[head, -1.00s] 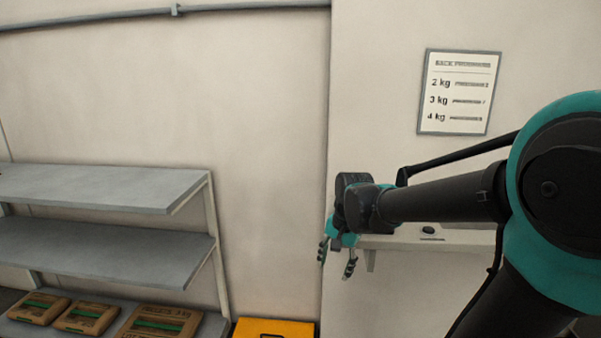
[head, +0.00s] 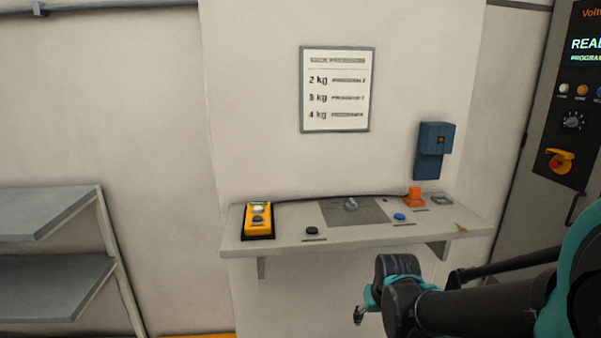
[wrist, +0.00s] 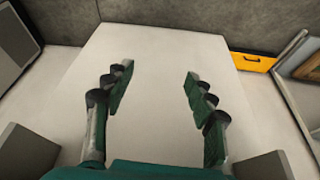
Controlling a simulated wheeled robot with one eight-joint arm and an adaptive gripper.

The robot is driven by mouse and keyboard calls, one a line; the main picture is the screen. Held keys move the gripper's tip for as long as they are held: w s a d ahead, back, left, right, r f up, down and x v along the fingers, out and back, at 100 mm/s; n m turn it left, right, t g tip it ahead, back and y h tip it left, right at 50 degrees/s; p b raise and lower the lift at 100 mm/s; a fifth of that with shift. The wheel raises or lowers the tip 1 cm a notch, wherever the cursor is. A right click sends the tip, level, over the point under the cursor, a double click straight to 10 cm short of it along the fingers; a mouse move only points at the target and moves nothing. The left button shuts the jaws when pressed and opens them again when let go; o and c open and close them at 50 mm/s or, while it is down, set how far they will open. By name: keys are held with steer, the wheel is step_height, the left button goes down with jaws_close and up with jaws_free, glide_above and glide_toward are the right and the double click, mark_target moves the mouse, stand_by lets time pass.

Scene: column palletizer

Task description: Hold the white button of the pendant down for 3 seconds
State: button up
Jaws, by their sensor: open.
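The yellow pendant (head: 258,222) lies in a dark holder at the left end of a wall shelf in the head view. Its white button (head: 258,209) is at the far end, with a dark button (head: 257,219) nearer. My gripper (head: 362,314) is below and in front of the shelf, to the right of the pendant and apart from it. In the wrist view my gripper (wrist: 155,88) is open and empty, with its fingers spread over a plain pale surface. The pendant does not show clearly in the wrist view.
The wall shelf (head: 330,241) also bears a black knob (head: 312,231), a grey plate (head: 372,212), a blue button (head: 400,217) and an orange item (head: 414,197). A blue box (head: 433,150) hangs above. A control cabinet (head: 565,100) stands right, a grey rack (head: 60,270) left.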

steer(key=shift+d, duration=0.15)
steer(key=shift+c, duration=0.6)
jaws_close()
stand_by(0.9)
